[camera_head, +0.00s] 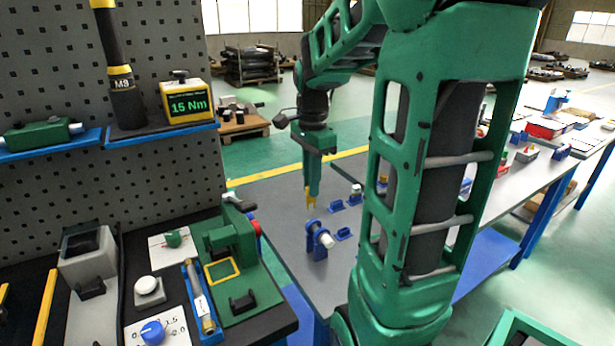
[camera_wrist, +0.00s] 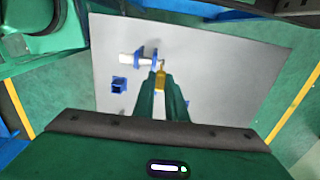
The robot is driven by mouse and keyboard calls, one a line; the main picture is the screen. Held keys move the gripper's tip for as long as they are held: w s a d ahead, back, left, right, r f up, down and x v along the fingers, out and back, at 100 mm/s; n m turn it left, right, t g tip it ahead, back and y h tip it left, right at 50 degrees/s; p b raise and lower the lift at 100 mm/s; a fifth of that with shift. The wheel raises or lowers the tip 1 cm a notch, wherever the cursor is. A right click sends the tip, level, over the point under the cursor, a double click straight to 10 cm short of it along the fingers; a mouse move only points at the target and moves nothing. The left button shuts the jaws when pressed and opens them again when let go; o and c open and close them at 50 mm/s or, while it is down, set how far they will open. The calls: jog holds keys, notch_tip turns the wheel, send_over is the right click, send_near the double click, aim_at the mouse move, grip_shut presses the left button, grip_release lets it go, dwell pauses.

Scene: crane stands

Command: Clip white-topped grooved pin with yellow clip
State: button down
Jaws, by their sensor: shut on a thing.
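My gripper (camera_head: 312,190) points straight down above the grey table, its fingers shut on a yellow clip (camera_head: 311,202). The clip's forked end points down. In the wrist view the clip (camera_wrist: 160,79) shows between the fingertips. A white-topped pin (camera_head: 327,240) lies level in a blue stand (camera_head: 314,244), nearer the head camera than the clip. In the wrist view the pin's white top (camera_wrist: 128,58) is left of the stand (camera_wrist: 147,53), and its thin end shows at the stand's right. The clip appears apart from the pin. The groove is too small to make out.
Small blue holders (camera_head: 344,234) and (camera_head: 337,206) stand on the table, with another white-topped part (camera_head: 356,189) farther back. A workbench with a green fixture (camera_head: 232,250) is at the left. Much of the grey table (camera_wrist: 225,75) is bare.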

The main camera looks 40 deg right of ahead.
aim_at(312, 201)
jog(key=shift+f, duration=0.45)
jog(key=shift+f, duration=0.1)
jog(key=shift+f, duration=0.8)
jog(key=shift+f, duration=1.75)
dwell(0.5)
jog(key=c, duration=1.7)
grip_release()
jog(key=shift+r, duration=0.1)
jog(key=shift+r, duration=2.45)
